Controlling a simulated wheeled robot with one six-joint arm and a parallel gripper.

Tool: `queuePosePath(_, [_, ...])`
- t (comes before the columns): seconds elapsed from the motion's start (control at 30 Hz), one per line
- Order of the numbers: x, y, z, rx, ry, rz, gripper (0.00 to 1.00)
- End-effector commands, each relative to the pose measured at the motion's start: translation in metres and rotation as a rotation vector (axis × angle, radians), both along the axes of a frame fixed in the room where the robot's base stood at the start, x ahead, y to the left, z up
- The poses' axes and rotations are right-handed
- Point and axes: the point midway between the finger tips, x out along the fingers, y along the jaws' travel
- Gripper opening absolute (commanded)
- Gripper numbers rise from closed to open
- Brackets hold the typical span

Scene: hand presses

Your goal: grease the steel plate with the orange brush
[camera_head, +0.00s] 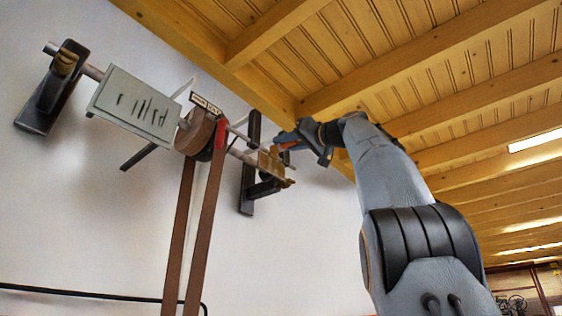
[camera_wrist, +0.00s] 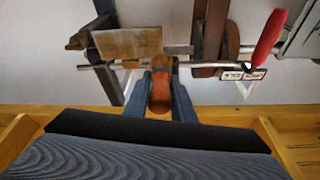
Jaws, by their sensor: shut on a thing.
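My gripper (camera_head: 302,143) is raised to the shaft on the wall and shut on the orange brush (camera_wrist: 160,95). The brush's orange handle sits between the two grey fingers (camera_wrist: 160,88) in the wrist view, with its tan end pointing to the shaft. In the head view a bit of the orange handle (camera_head: 294,146) shows beside a tan block. I cannot tell whether the brush touches the block or the shaft. No thing is clearly a steel plate; a pale grey flat panel with dark slots (camera_head: 135,106) hangs at the shaft's left.
The shaft carries a brown pulley (camera_head: 194,135) with two hanging belts (camera_head: 178,230). A red handle (camera_wrist: 268,38) and a small lettered sign (camera_wrist: 245,74) are near the pulley. The tan block (camera_wrist: 130,43) is close above the brush. Yellow wooden beams (camera_head: 410,75) run overhead.

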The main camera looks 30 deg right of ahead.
Motion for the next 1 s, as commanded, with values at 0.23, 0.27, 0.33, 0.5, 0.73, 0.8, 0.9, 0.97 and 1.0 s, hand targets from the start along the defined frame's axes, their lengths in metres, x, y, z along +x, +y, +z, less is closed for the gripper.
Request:
queuePosePath(0.23, [0.000,0.000,0.000,-0.001,0.000,0.000,0.00])
queuePosePath(0.27, [-0.001,0.000,0.000,-0.001,-0.001,0.000,0.00])
queuePosePath(0.33, [-0.003,-0.001,0.000,-0.001,-0.001,0.000,0.00])
queuePosePath(0.5, [-0.014,-0.006,-0.001,-0.001,-0.001,-0.003,0.00])
queuePosePath(0.73, [-0.028,-0.010,0.000,-0.002,-0.001,-0.001,0.00])
queuePosePath(0.8, [-0.028,-0.010,0.000,-0.001,-0.001,0.001,0.00])
queuePosePath(0.9, [-0.028,-0.010,0.000,-0.001,-0.001,0.001,0.00])
queuePosePath(0.97, [-0.028,-0.010,0.000,-0.001,-0.001,0.001,0.00])
queuePosePath(1.0, [-0.028,-0.010,0.000,-0.001,-0.001,0.001,0.00])
